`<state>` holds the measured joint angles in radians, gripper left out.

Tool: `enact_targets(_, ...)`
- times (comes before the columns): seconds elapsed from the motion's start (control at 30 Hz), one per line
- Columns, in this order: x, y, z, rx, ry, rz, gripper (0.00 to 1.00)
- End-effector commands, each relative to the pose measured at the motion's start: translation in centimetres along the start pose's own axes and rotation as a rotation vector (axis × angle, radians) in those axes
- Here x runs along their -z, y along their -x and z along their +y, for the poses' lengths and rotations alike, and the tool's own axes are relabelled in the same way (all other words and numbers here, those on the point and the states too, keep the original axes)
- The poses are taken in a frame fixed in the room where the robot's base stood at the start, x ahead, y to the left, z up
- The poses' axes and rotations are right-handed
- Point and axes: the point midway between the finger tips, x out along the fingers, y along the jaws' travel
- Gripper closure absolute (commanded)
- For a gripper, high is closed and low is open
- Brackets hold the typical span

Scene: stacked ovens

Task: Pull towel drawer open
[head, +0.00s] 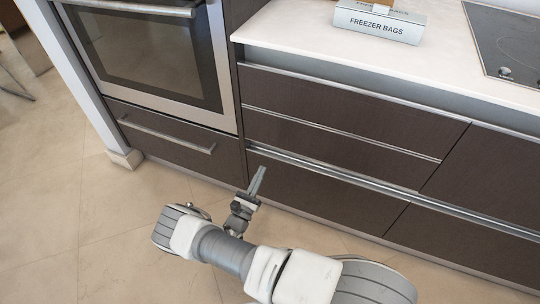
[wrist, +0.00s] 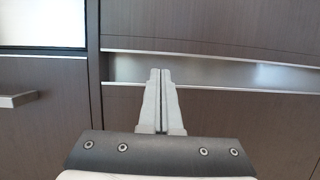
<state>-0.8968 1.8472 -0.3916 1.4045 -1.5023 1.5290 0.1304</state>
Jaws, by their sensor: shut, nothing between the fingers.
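Dark brown drawer fronts stand under the counter; no label marks the towel drawer. An upper drawer (head: 350,100), a middle drawer (head: 330,139) and a lower drawer (head: 320,194) have flush metal edges and look closed. A drawer with a bar handle (head: 170,136) sits closed below the oven. My gripper (head: 259,172) is shut and empty, at the left end of the lower drawer. In the wrist view my gripper (wrist: 160,72) points at the silver recessed channel (wrist: 220,72) between two fronts. Whether the fingertips touch it I cannot tell.
The built-in oven (head: 160,60) is at the upper left, its door closed. A freezer bags box (head: 378,22) stands on the white counter (head: 300,40), left of the black cooktop (head: 515,40). The tiled floor (head: 60,220) is clear at the left.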

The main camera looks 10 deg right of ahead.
Motion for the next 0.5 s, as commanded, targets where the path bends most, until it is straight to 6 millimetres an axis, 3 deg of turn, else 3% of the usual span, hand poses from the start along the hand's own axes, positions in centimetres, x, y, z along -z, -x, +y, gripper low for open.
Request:
enact_targets(0.1, 1.0, 0.6, 0.1, -0.04, 0.01, -0.008, 1.0)
enact_targets(0.23, 1.1, -0.3, 0.2, -0.046, 0.012, -0.009, 1.0)
enact_targets(0.5, 1.1, -5.0, 0.3, -0.041, 0.012, -0.01, 1.0)
